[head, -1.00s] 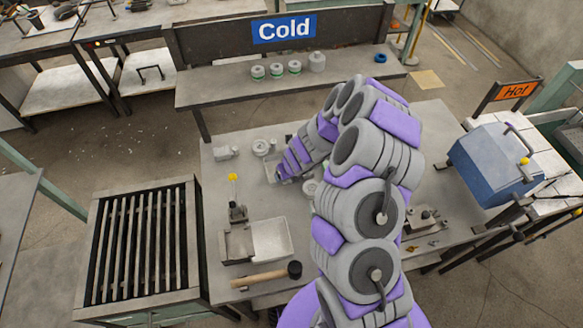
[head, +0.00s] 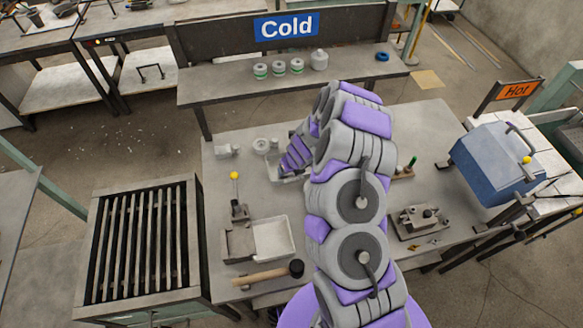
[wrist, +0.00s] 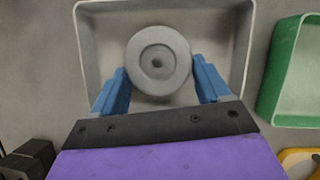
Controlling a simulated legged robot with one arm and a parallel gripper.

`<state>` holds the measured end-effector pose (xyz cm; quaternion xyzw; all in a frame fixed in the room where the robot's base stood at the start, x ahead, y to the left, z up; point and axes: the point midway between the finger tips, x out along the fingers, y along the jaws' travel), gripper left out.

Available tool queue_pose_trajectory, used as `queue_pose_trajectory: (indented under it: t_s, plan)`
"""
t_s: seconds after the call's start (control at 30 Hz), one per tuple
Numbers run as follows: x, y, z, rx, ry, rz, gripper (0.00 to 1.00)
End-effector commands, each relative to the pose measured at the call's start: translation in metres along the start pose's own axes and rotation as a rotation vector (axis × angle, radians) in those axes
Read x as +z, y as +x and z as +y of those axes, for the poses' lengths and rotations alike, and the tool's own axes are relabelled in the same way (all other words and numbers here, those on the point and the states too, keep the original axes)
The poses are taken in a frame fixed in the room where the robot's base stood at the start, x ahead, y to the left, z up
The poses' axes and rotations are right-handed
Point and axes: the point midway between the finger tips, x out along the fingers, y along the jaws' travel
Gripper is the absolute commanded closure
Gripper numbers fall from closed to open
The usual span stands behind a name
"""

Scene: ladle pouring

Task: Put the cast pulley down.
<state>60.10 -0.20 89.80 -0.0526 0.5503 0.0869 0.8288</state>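The cast pulley (wrist: 158,61) is a grey round disc with a centre hole. In the wrist view it lies flat-on between the two blue fingers of my gripper (wrist: 160,70), and both fingertips meet its sides. It is over or inside a pale rectangular tray (wrist: 84,55); whether it rests on the tray floor I cannot tell. In the head view, my purple and grey arm reaches to the tray (head: 271,176) on the worktable, and hides the pulley and the fingertips.
A green-rimmed box (wrist: 290,70) stands right of the tray in the wrist view. On the worktable are a mallet (head: 262,277), a white pan (head: 272,238) and a metal fixture (head: 420,220). A blue furnace (head: 495,165) stands right; a slatted grate (head: 145,245) stands left.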

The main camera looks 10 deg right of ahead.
Motion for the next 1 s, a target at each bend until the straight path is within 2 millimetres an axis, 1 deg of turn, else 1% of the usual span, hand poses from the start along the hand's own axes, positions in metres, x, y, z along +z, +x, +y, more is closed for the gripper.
queue_pose_trajectory:
  t_s: [0.03,0.23,0.47,0.57,0.67,0.77,1.0]
  plan:
    - [0.0,0.0,0.0,0.0,0.0,0.0,0.19]
    - [0.0,-0.001,-0.001,0.001,0.001,0.0,0.0]
    - [0.0,-0.001,0.0,0.0,0.001,0.0,0.0]
    - [0.0,-0.005,0.0,0.001,0.001,0.0,0.0]
    - [0.001,-0.015,0.001,0.002,0.002,-0.001,0.0]
    - [0.001,-0.03,0.0,0.001,0.001,-0.001,0.0]
    - [0.001,-0.074,0.0,0.002,0.0,-0.001,0.0]
